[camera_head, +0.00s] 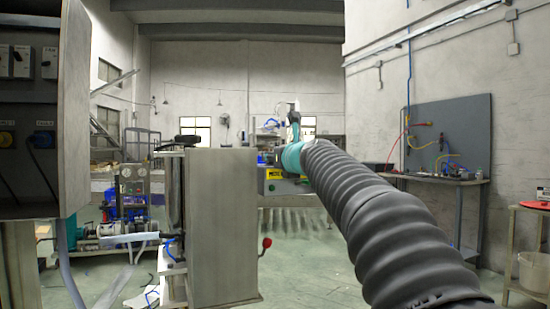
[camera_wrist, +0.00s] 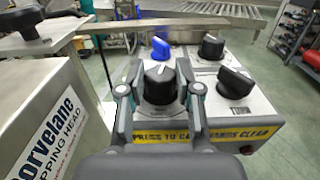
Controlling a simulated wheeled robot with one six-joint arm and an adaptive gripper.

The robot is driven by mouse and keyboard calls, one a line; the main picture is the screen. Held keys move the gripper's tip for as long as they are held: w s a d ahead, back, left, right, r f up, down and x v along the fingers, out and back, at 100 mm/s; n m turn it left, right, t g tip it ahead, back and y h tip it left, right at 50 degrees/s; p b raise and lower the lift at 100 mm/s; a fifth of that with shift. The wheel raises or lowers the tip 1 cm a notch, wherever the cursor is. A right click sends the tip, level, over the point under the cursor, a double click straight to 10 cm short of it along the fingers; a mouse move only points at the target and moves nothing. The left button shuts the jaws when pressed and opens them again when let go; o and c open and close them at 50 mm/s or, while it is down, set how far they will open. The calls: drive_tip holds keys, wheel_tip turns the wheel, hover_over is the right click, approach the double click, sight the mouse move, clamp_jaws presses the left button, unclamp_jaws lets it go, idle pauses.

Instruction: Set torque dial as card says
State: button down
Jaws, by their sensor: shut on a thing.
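In the wrist view, my gripper (camera_wrist: 160,88) is shut on a black dial (camera_wrist: 159,80), with one finger on each side of it. A white pointer mark shows on top of this dial. The dial sits at the front left of a grey control box (camera_wrist: 265,108). A blue knob (camera_wrist: 160,48) and two more black dials, one behind (camera_wrist: 211,46) and one to the right (camera_wrist: 235,82), share its top. No readable card shows. In the head view my arm hides the gripper.
A yellow warning label (camera_wrist: 180,134) crosses the box front, with a dark button (camera_wrist: 247,149) below. A metal machine with a white sign (camera_wrist: 48,135) and a black-knobbed lever (camera_wrist: 30,22) stands close on the left. A metal cabinet (camera_head: 222,225) stands left of my arm.

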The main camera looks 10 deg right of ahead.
idle(0.3)
drive_tip(key=c, duration=0.8)
unclamp_jaws()
drive_tip(key=v, duration=1.2)
